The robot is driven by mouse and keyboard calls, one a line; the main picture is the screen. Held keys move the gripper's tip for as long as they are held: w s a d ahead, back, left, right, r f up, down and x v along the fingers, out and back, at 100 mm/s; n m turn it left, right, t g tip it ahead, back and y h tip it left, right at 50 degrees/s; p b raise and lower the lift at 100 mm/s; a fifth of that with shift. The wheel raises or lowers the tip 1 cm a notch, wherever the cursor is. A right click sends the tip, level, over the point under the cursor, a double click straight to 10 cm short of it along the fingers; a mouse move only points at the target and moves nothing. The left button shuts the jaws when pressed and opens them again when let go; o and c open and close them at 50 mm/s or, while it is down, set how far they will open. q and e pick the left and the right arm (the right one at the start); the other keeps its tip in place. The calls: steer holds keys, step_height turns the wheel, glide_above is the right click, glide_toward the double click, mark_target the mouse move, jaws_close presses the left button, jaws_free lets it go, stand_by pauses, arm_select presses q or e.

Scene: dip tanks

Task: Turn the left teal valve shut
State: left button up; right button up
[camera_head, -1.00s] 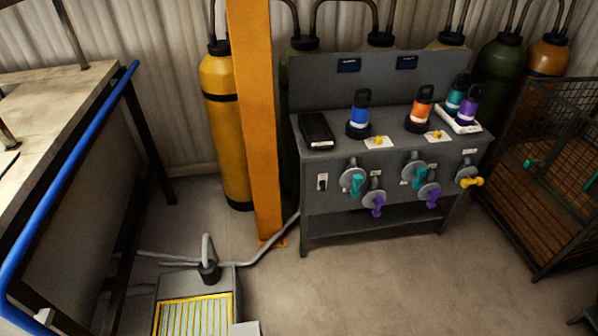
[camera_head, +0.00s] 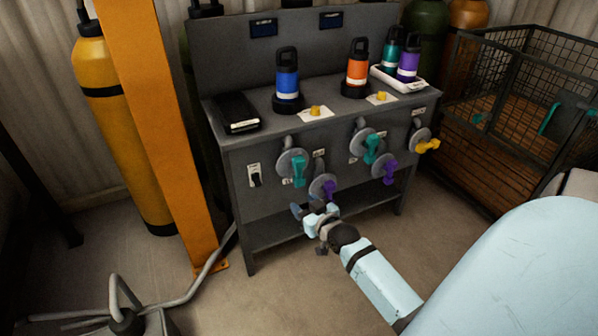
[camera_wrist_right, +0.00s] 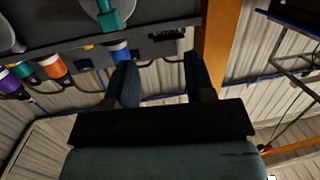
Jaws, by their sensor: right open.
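The left teal valve (camera_head: 298,170) is a teal handle on a round grey disc, on the bench's front panel. Its handle hangs down. My right gripper (camera_head: 310,208) is open and empty, below the left teal valve and just under a purple valve (camera_head: 323,187) in the head view. Its two spread fingers also show in the right wrist view (camera_wrist_right: 161,78). My left gripper is not in view.
The grey bench (camera_head: 227,110) carries blue (camera_head: 287,85), orange, teal and purple bottles. Another teal valve (camera_head: 372,148), a second purple valve and a yellow valve (camera_head: 427,146) sit to the right. An orange post (camera_head: 160,130) stands left of the bench. A wire cage (camera_head: 480,90) stands right.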

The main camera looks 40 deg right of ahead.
steer(key=w+d+f+m+t+h+b, duration=0.1)
steer(key=w+d+f+m+h+b, duration=0.15)
steer(key=d+b, duration=0.45)
steer(key=b, duration=0.2)
glide_toward(300, 168)
steer(key=x, duration=0.3)
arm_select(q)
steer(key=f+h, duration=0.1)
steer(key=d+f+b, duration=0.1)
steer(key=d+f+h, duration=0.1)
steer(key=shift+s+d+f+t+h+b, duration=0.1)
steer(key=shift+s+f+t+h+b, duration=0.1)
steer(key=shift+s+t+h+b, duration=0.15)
arm_select(e)
steer(key=x, duration=0.8)
steer(key=shift+d, duration=0.1)
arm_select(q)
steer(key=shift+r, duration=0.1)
arm_select(e)
steer(key=c, duration=0.6)
